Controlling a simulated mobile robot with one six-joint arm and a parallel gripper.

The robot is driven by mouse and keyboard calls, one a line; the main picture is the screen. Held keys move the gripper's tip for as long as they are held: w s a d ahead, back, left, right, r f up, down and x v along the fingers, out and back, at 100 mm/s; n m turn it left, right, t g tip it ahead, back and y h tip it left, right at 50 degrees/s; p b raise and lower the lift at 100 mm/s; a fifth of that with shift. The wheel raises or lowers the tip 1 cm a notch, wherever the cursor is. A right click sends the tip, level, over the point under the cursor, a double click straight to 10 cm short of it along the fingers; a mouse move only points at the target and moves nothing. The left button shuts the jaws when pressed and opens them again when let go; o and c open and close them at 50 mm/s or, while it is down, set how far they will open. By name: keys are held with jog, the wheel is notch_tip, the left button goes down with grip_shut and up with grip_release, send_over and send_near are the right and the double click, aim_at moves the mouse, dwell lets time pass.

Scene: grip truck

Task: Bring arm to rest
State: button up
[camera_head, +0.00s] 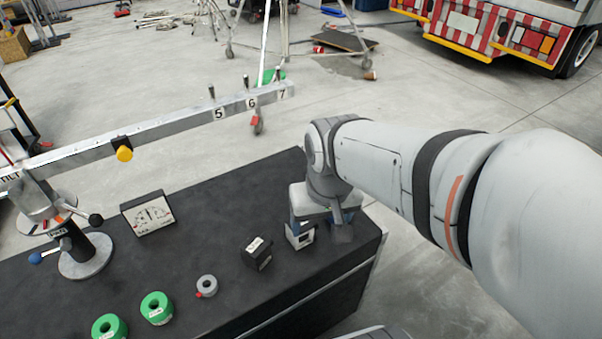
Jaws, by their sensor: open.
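My arm (390,165) reaches in from the right edge over the black tabletop. My gripper (320,226) points down near the table's right end, with its jaws apart. A small pale block with a dark face (300,238) stands on the table at the gripper's left finger. Part of the block is hidden by the gripper, and I cannot tell whether they touch. A black block with a white label (257,253) stands just left of it.
The black table (215,215) also bears a grey ring (206,285), green rings (157,308), a meter (148,213) and a stand (84,255) with a long numbered beam (170,127). A red-and-white striped truck (500,30) is at the upper right.

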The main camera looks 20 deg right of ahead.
jog(key=shift+s+d+r+n, duration=0.1)
jog(key=shift+s+d+n, duration=0.15)
jog(key=shift+s+n, duration=0.1)
